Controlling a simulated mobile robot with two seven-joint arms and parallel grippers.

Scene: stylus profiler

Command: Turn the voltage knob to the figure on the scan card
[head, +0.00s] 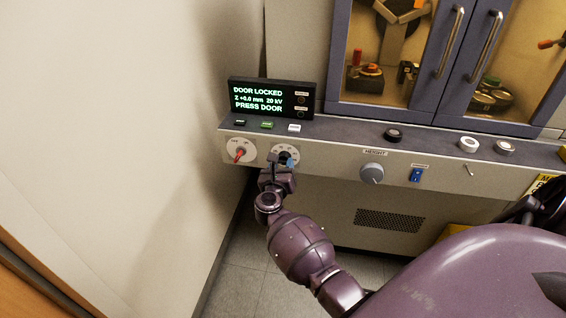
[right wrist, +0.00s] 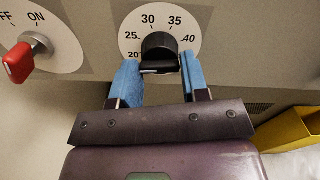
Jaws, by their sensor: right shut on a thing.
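The voltage knob (right wrist: 159,46) is black and sits on a round white dial (right wrist: 187,22) with figures from 20 to 40 in the right wrist view. In the head view, the dial (head: 292,151) is partly covered by my gripper. My right gripper (right wrist: 158,84) is shut on the knob, with one blue fingertip at each side. It also shows at the panel in the head view (head: 283,162). Where the knob's pointer stands is unclear. The display (head: 270,97) reads "DOOR LOCKED", "Z +0.0 mm 20 kV" and "PRESS DOOR". I cannot make out a scan card. My left gripper is not in view.
A red switch knob (head: 240,154) on an OFF/ON dial is just left of the voltage dial. Glass cabinet doors (head: 440,55) are above. A wall (head: 130,110) stands at left.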

